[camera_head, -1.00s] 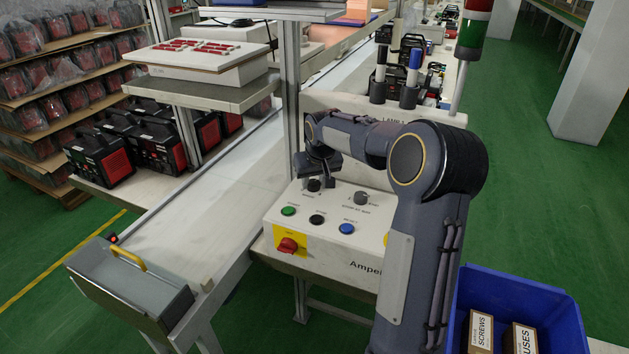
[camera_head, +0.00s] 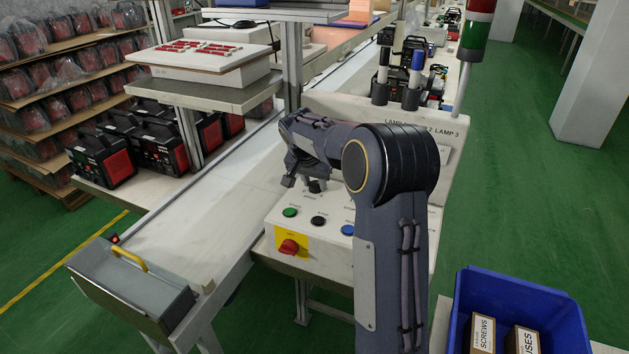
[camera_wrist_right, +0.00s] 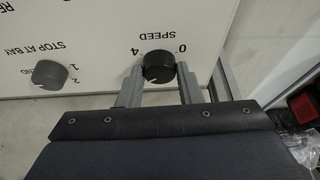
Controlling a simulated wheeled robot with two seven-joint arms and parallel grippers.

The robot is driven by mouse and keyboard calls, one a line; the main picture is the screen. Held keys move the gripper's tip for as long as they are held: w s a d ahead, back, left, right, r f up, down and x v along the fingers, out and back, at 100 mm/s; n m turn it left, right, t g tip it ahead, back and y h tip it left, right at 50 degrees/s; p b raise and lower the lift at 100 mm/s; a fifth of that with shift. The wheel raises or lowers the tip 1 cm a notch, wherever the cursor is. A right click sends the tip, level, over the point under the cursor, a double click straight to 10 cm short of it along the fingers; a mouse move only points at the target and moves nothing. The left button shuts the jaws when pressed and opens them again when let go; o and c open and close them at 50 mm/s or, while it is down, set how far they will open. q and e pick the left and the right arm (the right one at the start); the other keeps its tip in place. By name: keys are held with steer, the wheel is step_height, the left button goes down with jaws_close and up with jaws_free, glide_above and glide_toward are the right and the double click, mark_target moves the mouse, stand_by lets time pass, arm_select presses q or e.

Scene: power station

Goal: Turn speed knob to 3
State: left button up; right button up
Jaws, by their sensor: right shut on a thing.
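The black speed knob (camera_head: 314,186) sits on the upper left of the white control panel (camera_head: 279,233). In the right wrist view the knob (camera_wrist_right: 158,66) stands below the upside-down word SPEED, with the marks 0 and 4 near its top edge. My right gripper (camera_head: 303,184) is shut on it, with one grey finger on each side in the wrist view (camera_wrist_right: 160,78). The knob's pointer setting is too unclear to read. My left gripper is not in view.
The grey stop-at-bay knob (camera_wrist_right: 49,74) is beside the speed knob; my arm hides it in the head view. A blue bin (camera_head: 568,318) stands at right.

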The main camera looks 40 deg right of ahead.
stand_by(0.5)
steer(key=o, duration=1)
steer(key=shift+c, duration=0.2)
steer(key=shift+r, duration=0.15)
steer(key=v, duration=0.7)
steer(key=shift+a+r, duration=0.15)
steer(key=shift+r, duration=0.1)
